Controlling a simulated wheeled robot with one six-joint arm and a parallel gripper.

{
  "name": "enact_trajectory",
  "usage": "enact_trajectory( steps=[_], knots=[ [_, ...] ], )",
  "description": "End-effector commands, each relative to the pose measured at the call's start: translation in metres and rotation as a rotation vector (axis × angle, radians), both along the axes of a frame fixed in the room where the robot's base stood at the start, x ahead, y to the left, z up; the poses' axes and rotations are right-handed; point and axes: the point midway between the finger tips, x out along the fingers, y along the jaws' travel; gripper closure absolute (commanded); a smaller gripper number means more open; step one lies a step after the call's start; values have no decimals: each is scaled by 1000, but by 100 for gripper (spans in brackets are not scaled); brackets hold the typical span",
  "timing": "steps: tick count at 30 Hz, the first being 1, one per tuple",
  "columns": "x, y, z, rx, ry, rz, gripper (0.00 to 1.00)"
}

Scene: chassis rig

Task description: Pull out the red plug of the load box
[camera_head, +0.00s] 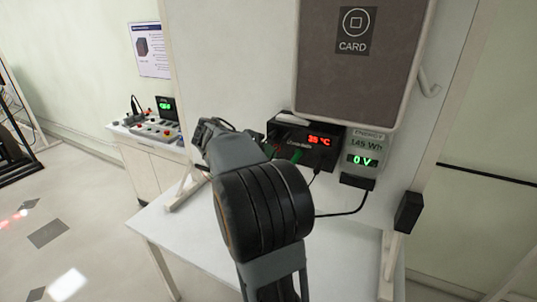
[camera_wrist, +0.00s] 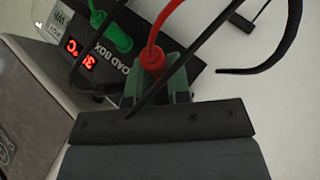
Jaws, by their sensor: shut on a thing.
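The load box (camera_head: 325,153) is a black box with a red display reading 35 °C, standing on the white table against the board; it also shows in the wrist view (camera_wrist: 104,72). The red plug (camera_wrist: 153,57) with its red cable is at the box's face, between the fingers of my gripper (camera_wrist: 155,82). My gripper is shut on the red plug. Whether the plug is still seated in its socket is hidden by the fingers. A green plug (camera_wrist: 119,36) with a green cable sits in the box beside it. In the head view my arm hides most of the gripper.
Black cables cross close to my gripper in the wrist view. The white table (camera_head: 345,235) is mostly clear in front. A second bench (camera_head: 152,150) with equipment stands at the left.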

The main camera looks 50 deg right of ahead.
Motion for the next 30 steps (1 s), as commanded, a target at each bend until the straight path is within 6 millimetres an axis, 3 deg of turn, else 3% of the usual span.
enact_trajectory(
  steps=[18, 30],
  knots=[
    [-7, 25, -4, 0, -1, 1, 100],
    [-9, 30, -4, 1, 1, 0, 100]
  ],
)
